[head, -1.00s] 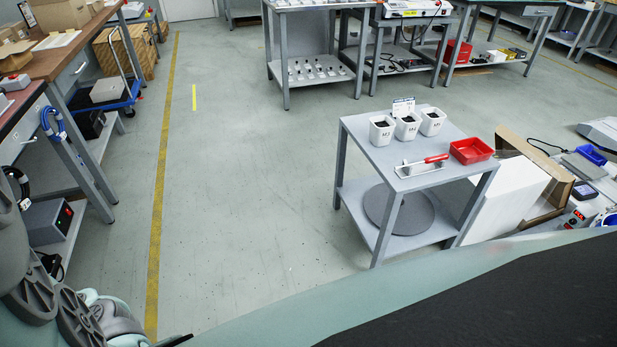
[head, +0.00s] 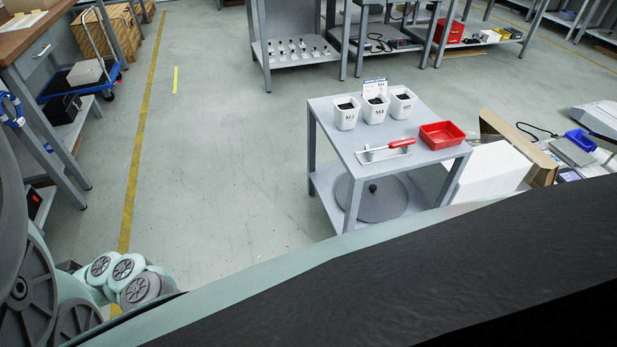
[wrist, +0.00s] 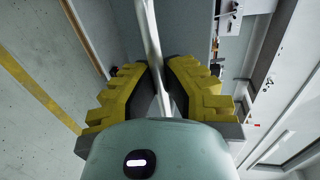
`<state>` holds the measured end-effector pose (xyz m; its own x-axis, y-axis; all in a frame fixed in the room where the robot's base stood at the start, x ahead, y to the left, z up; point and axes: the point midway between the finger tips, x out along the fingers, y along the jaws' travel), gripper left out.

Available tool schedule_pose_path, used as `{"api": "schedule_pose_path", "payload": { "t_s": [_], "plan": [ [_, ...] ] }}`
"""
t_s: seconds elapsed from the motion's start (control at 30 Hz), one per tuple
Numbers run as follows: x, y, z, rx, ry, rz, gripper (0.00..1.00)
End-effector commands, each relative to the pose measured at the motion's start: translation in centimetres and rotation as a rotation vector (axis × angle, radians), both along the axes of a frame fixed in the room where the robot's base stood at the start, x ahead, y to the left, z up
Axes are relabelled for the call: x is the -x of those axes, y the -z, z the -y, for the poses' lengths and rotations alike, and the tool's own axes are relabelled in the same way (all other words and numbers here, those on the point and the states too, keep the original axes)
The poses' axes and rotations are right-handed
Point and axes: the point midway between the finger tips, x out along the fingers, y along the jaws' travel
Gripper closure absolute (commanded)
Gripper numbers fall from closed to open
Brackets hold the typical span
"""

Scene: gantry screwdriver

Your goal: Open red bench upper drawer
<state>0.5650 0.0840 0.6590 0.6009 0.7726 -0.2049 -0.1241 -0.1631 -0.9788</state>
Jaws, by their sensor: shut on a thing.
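In the wrist view my gripper (wrist: 162,82), with yellow stepped finger pads, is closed around a slim metallic bar handle (wrist: 152,42). The bar runs lengthwise between the pads and on toward the top of the picture. Grey panel surfaces (wrist: 187,38) show behind it; I cannot tell which one is the upper drawer front, or how far it is open. The red bench is not clearly seen in the head view, and my gripper is not visible there. Parts of my arm cover the lower left.
A grey cart (head: 335,118) with white cups (head: 346,118) and a red tray (head: 442,137) stands to the right. A wooden-topped bench (head: 28,40) stands at the far left. The floor (head: 220,150) between them is clear.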

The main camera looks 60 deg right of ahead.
Motion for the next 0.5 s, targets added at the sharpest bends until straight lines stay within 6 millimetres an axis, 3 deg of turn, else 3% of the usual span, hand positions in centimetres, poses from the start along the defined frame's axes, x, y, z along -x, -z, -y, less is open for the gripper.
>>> {"api": "schedule_pose_path", "payload": {
  "t_s": [0.47,0.5],
  "plan": [
    [0.07,0.11,0.31,0.003,0.006,-0.002,1.00],
    [0.07,0.11,0.31,0.003,0.006,-0.002,0.87]
  ]
}}
